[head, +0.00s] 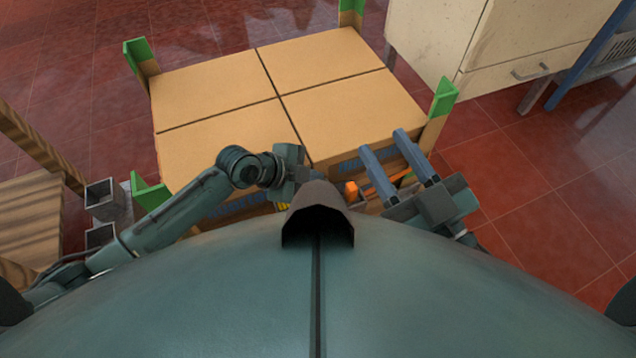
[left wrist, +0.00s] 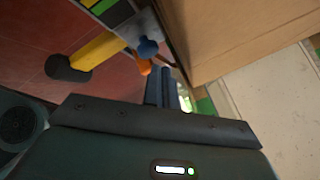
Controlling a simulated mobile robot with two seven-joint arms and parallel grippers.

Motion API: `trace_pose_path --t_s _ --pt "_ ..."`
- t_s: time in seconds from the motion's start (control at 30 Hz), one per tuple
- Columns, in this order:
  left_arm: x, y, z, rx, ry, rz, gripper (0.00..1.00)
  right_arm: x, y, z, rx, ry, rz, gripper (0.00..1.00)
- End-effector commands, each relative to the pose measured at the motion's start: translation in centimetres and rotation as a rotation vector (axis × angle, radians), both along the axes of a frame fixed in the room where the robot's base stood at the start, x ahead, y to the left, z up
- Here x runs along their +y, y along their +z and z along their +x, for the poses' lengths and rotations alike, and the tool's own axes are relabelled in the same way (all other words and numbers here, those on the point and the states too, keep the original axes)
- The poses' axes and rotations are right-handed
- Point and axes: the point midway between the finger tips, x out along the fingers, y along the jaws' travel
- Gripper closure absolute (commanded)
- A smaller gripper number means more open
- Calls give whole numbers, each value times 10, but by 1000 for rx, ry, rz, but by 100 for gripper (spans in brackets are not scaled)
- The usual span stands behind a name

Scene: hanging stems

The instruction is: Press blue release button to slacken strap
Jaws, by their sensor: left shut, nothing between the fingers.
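The blue release button (left wrist: 147,47) shows in the left wrist view, on a grey ratchet housing (left wrist: 147,24). An orange piece (left wrist: 143,66) is beside it, and a yellow handle (left wrist: 98,50) with a black end reaches left. My left gripper (left wrist: 161,78) is shut and empty; its fingertips are just below the button in the picture, and I cannot tell whether they touch it. In the head view my left gripper (head: 288,172) is at the front of the load, its fingers not clearly visible. My right gripper (head: 383,142) is open by the front right corner.
Several cardboard boxes (head: 235,90) stand together with green corner guards (head: 443,97). A cream cabinet (head: 480,40) is behind right. A wooden structure (head: 32,215) and grey square tubes (head: 101,195) are at left. Red tiled floor (head: 550,190) is clear at right.

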Motion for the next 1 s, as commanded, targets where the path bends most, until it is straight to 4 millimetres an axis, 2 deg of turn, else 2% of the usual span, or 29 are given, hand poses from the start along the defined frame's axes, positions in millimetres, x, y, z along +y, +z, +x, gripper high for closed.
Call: trace_pose_path --t_s 1.0 --pt "0 -9 0 0 0 0 100 0 -6 0 0 0 0 64"
